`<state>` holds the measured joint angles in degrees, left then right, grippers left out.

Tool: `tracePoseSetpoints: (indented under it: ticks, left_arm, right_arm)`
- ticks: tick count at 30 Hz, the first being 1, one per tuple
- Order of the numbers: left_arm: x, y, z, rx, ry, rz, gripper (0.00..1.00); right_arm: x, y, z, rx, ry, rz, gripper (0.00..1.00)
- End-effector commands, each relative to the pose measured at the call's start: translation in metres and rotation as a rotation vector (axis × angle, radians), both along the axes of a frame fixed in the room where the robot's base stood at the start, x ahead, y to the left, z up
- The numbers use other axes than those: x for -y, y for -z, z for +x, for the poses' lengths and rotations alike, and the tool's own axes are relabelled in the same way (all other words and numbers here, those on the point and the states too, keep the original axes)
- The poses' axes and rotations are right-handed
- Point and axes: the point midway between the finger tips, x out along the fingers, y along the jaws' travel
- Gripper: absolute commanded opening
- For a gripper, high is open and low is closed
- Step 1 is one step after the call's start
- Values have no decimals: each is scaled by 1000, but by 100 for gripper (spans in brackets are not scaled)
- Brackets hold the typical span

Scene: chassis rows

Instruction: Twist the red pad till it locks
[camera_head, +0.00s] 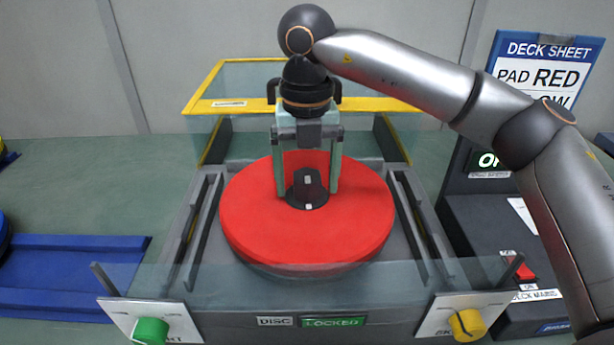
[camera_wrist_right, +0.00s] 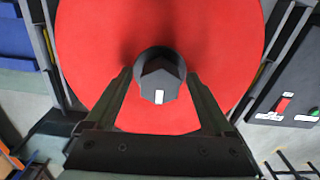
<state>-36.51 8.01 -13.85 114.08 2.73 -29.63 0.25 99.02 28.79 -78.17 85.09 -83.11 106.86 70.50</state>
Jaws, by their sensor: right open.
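The red pad (camera_head: 248,215) is a large round disc lying on the grey machine deck; it fills much of the right wrist view (camera_wrist_right: 100,50). A dark hub knob (camera_head: 307,190) with a white mark stands at its centre, also in the right wrist view (camera_wrist_right: 160,75). My right gripper (camera_head: 308,188) points down over the pad with its fingers open, one on each side of the knob. In the right wrist view the fingers (camera_wrist_right: 160,95) look apart from the knob. A green label reading LOCKED (camera_head: 334,322) is on the front panel beside DISC. My left gripper is out of view.
A yellow-edged clear guard (camera_head: 235,106) stands behind the pad, and a clear panel crosses the front. A green knob (camera_head: 151,331) and a yellow knob (camera_head: 467,324) sit at the front corners. A dark console with a red switch (camera_head: 520,267) and a deck sheet sign (camera_head: 545,70) are at right.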

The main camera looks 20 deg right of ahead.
Motion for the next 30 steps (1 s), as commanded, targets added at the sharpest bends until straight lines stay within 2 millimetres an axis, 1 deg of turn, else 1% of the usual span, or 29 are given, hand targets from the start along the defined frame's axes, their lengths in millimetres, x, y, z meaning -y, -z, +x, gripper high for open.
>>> tracePoseSetpoints:
  ticks: [1,3,12,16,18,21,30]
  left_arm:
    - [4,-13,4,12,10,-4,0]
    - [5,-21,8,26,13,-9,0]
    - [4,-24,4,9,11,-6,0]
    - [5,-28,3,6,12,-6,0]
    - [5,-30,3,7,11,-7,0]
    - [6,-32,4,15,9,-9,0]
    - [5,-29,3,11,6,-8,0]
  right_arm:
    - [0,-2,0,1,0,1,87]
    - [-1,-19,1,6,0,3,87]
    - [-1,-89,0,5,1,2,87]
    - [0,-111,0,4,1,1,87]
    - [0,-119,1,4,2,0,87]
    - [0,-125,0,2,1,2,87]
    - [0,-126,0,2,0,2,87]
